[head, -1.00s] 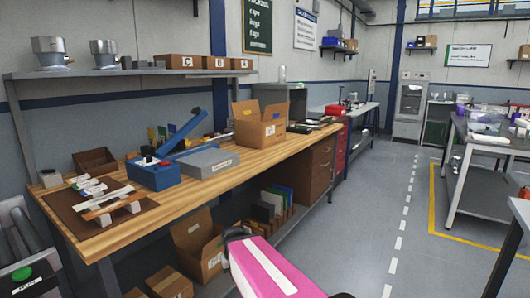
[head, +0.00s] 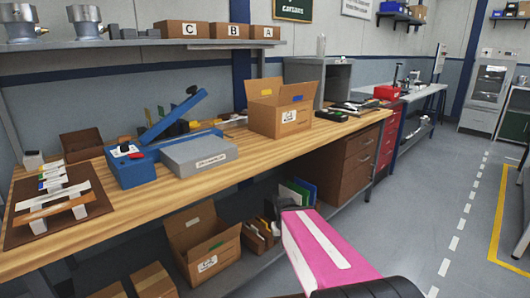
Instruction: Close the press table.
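No part is clearly marked as a press table. On the wooden workbench (head: 255,165) stands a blue device (head: 131,168) with a red and a black knob on top. A long blue bar or flap (head: 175,116) slants up to the right behind it, raised off the bench. A grey box (head: 198,154) with a white label sits to its right. I cannot tell whether any of these is the press table.
An open cardboard box (head: 279,115) stands mid-bench. A brown mat (head: 92,207) with small parts lies at the left. Boxes C, B and A (head: 228,31) stand on the shelf above. Cartons (head: 200,250) sit below the bench. Floor to the right is open.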

